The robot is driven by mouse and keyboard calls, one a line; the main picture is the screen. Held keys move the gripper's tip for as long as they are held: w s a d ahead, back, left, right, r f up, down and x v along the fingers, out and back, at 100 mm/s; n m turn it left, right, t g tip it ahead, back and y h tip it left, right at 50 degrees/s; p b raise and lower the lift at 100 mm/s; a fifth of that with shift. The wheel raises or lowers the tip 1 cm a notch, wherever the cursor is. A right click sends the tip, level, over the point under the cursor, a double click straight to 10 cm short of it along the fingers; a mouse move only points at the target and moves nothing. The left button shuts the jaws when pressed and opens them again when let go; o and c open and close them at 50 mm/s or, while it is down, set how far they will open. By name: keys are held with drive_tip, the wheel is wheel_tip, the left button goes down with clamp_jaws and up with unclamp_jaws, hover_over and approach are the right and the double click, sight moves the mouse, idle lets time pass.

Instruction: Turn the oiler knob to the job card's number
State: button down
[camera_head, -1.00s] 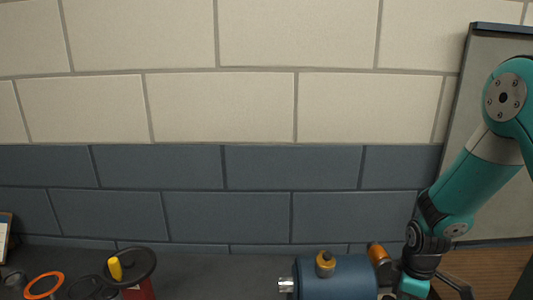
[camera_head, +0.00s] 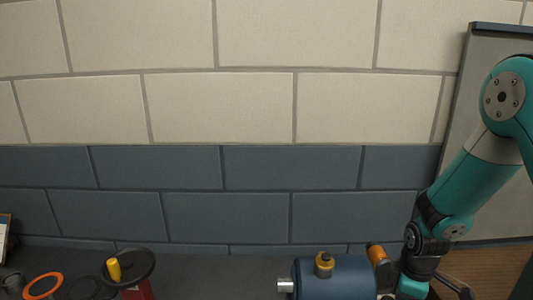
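A blue cylindrical casing (camera_head: 345,279) lies at the bottom edge of the head view, with a silver shaft end (camera_head: 286,286) on its left. A small yellow-orange fitting with a dark top (camera_head: 324,265) stands on top of it; I cannot tell whether this is the oiler knob, and no number shows. An orange cylindrical part (camera_head: 378,254) is at the casing's right. A card-like board (camera_head: 4,238) is cut off at the far left; I cannot read it. My arm comes down at the right, and its gripper is below the frame.
A black handwheel with a yellow handle (camera_head: 114,269) sits on a red body at the lower left. An orange ring (camera_head: 43,286) and dark round parts are beside it. A grey panel (camera_head: 490,130) stands at the right. The dark bench (camera_head: 215,272) between handwheel and casing is clear.

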drive_tip(key=shift+s+a+f+g, duration=0.1)
drive_tip(key=shift+s+f+g, duration=0.2)
drive_tip(key=shift+s+f, duration=0.4)
drive_tip(key=r+p, duration=0.2)
drive_tip(key=r, duration=0.1)
drive_tip(key=r+p, duration=0.3)
drive_tip(key=shift+w+d, duration=0.2)
drive_tip(key=shift+r, duration=0.15)
drive_tip(key=shift+r, duration=0.1)
